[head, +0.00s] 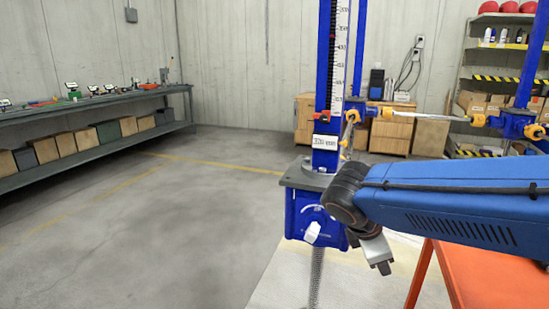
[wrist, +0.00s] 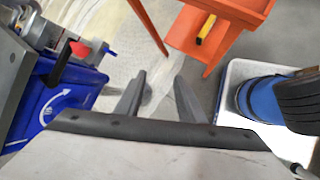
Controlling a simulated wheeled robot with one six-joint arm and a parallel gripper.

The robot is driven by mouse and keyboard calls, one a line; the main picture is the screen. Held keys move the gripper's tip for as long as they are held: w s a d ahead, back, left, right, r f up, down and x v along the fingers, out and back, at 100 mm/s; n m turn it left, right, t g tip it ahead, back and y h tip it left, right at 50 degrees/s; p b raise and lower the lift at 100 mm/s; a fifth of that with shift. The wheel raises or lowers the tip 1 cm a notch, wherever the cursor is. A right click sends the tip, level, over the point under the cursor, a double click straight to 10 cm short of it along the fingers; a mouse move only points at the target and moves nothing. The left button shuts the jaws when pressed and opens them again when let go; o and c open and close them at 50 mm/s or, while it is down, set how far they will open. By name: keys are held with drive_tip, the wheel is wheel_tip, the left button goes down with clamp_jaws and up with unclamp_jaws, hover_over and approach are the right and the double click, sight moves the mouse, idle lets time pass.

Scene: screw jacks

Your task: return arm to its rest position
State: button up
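My blue arm reaches in from the right in the head view, and my gripper (head: 380,264) points down beside a blue screw jack (head: 316,212). The jack has a tall blue post with a scale, a white label, a white knob on its housing and a threaded screw below. In the wrist view the two dark fingers of my gripper (wrist: 160,78) stand apart with nothing between them. The blue jack housing (wrist: 75,88), with a white curved arrow, is left of the fingers and apart from them.
An orange stand (head: 490,268) is at the lower right; it also shows in the wrist view (wrist: 182,35). A second blue post (head: 530,70) joins by a shaft. A workbench (head: 100,100) and shelving (head: 480,60) line the walls. The floor at left is clear.

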drive_tip(key=s+d+f+m+y, duration=0.2)
drive_tip(key=s+m, duration=0.4)
drive_tip(key=m, duration=0.3)
drive_tip(key=s+d+f+m+t+y, duration=0.1)
drive_tip(key=s+d+f+m+y, duration=0.1)
drive_tip(key=s+m, duration=0.5)
drive_tip(key=shift+s+d+f+m+y, duration=0.15)
drive_tip(key=shift+d+f+m+y, duration=0.1)
drive_tip(key=shift+m+y, duration=0.6)
